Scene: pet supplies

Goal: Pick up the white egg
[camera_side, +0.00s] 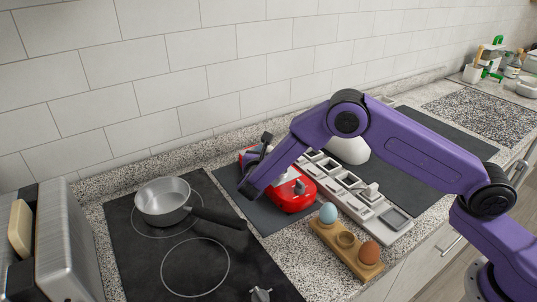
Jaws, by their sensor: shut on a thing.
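A wooden egg holder (340,254) stands at the counter's front edge. A pale blue egg (328,213) sits in its back cup and a brown egg (369,251) in its front cup. The middle cup is empty. I see no white egg in this view. My purple arm reaches in from the right, and the dark end of it with my gripper (252,187) is over the dark mat, left of and away from the holder. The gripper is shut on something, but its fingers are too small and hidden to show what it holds.
A red object (292,196) lies under my arm, beside a long pale compartment tray (368,208). A steel pan (162,201) stands on the black cooktop (140,263) at left. A white dome-shaped object (348,150) is behind my arm. A metal toaster-like box (66,245) is at far left.

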